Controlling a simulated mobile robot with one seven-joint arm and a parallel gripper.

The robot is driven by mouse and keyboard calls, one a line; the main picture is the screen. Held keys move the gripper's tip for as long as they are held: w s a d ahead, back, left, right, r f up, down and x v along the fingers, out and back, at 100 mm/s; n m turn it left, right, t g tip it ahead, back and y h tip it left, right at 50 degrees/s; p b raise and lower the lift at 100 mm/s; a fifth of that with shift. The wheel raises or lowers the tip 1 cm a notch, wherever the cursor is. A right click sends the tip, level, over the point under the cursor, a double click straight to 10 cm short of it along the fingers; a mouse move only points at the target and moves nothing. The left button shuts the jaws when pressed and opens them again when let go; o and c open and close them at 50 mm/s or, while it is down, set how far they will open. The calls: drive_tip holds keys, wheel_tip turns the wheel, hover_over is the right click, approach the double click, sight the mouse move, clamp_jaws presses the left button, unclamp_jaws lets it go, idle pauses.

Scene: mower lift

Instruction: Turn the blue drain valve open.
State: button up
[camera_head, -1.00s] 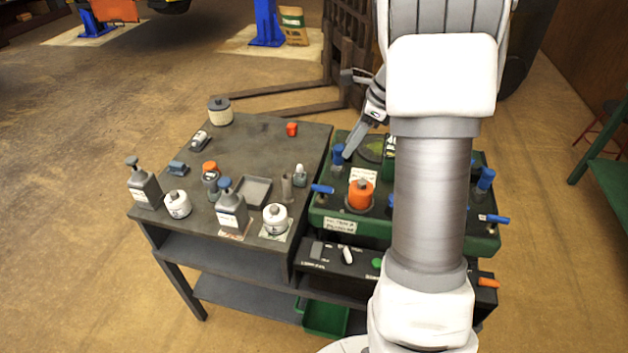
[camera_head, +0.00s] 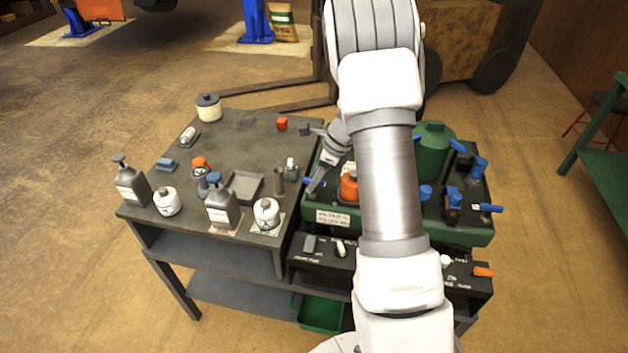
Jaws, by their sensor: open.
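Several blue parts sit on the green machine (camera_head: 340,222). A small blue handle (camera_head: 309,181) is at its left edge, partly covered by my gripper. Another blue lever (camera_head: 488,208) sticks out at the right edge, and a blue knob (camera_head: 426,192) stands right of my arm. I cannot tell from labels which is the drain valve. My gripper (camera_head: 317,184) points down at the left side of the machine, with its fingertips beside or over the left blue handle. It is open; contact cannot be told. My arm hides the machine's middle.
An orange-capped part (camera_head: 349,187) stands just right of my gripper. A green tank (camera_head: 433,150) rises behind my arm. The grey table (camera_head: 250,140) on the left holds bottles, jars and a tray (camera_head: 243,187). A control panel (camera_head: 322,252) is below the machine's front.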

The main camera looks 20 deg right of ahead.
drive_tip(key=shift+a+f, duration=0.1)
drive_tip(key=shift+f, duration=0.2)
clamp_jaws()
